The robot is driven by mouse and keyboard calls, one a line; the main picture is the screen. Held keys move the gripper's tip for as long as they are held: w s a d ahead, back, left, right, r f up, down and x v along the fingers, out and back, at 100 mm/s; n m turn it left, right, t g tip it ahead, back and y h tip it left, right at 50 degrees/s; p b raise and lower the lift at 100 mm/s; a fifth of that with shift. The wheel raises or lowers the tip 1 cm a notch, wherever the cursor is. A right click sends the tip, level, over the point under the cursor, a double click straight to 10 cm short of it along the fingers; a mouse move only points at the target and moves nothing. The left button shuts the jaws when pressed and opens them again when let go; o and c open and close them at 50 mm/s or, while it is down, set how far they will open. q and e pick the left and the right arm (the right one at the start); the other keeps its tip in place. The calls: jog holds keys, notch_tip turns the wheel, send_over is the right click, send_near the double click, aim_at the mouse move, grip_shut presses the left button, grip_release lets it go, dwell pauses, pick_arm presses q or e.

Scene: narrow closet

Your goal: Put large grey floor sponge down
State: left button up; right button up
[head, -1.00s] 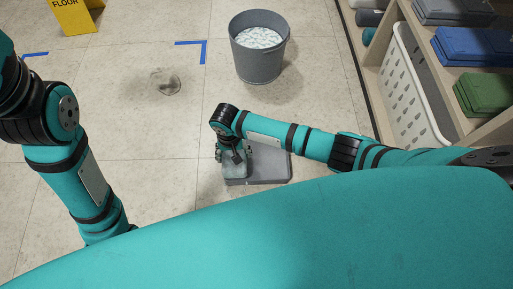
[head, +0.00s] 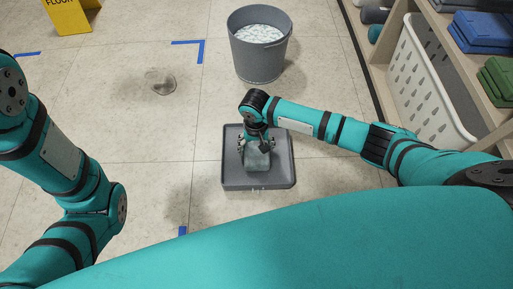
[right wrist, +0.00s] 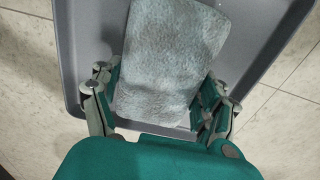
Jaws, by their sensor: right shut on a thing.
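The large grey floor sponge (right wrist: 170,55) is a grey, rough-textured block between the fingers of my right gripper (right wrist: 160,98) in the right wrist view. In the head view the sponge (head: 257,160) shows just below my right gripper (head: 256,146), over the middle of a shallow grey tray (head: 284,178) on the floor. The tray's rim also shows around the sponge in the right wrist view (right wrist: 80,40). My right gripper is shut on the sponge. I cannot tell whether the sponge touches the tray. My left arm is at the left of the head view, but its gripper is out of sight.
A grey bucket of foamy water (head: 259,55) stands beyond the tray. A wet patch and drain (head: 162,82) lie to the left, near blue floor tape (head: 190,43). A yellow floor sign (head: 72,14) is at far left. A white basket (head: 425,80) and shelves line the right.

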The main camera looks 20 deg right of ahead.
jog(key=o, duration=1)
jog(key=shift+o, duration=0.2)
